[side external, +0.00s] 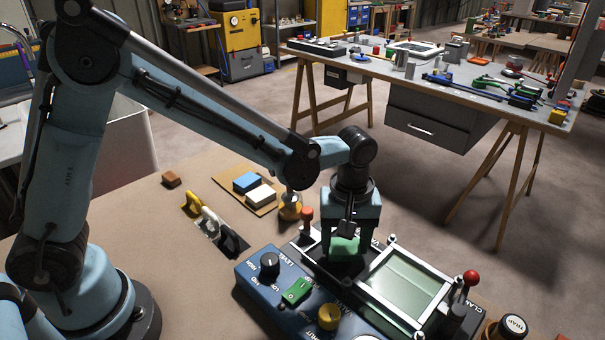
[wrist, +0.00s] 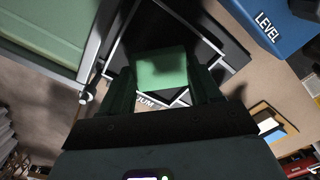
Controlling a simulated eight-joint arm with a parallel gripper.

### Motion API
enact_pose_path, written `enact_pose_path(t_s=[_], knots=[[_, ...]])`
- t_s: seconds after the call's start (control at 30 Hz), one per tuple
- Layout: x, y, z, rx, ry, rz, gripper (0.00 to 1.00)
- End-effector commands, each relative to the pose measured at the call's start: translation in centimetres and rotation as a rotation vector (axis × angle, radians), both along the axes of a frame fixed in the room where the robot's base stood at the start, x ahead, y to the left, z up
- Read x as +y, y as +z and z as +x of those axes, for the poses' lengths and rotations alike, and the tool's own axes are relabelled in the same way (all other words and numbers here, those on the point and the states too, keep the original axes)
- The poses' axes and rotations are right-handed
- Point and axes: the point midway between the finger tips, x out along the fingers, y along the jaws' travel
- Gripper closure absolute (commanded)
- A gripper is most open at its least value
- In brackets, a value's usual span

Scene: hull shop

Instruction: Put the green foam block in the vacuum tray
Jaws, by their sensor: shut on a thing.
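The green foam block (side external: 344,247) is between the fingers of my gripper (side external: 347,243), which is shut on it. In the wrist view the block (wrist: 161,68) shows as a pale green face between the dark fingers of my gripper (wrist: 164,90). The vacuum tray (side external: 316,258) is a black recess with a pale metal edge, left of the glass-topped frame. In the wrist view the tray (wrist: 222,44) lies around and below the block, with part of a label ending in "UM" beside it. I cannot tell whether the block touches the tray floor.
A blue control box (side external: 262,292) with knobs and a green switch stands left of the tray. A framed glass panel (side external: 402,286) and a red-topped lever (side external: 470,278) are to the right. Trowels (side external: 212,228) and blue and white blocks on a board (side external: 246,196) lie further left.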

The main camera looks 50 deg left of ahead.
Motion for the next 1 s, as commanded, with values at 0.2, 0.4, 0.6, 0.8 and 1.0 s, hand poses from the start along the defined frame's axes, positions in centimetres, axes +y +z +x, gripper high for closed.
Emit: enact_pose_path(t_s=[0.2,0.4,0.6,0.8,1.0], knots=[[0.0,-0.24,0.0,0.0,0.0,0.0,0.64],[0.0,-0.52,0.0,0.0,0.0,0.0,0.64],[-0.01,-0.79,0.02,0.0,0.0,0.0,0.64],[-0.01,-1.01,0.02,0.0,0.0,0.0,0.34],[0.0,-0.99,0.01,0.0,0.0,0.0,0.08]])
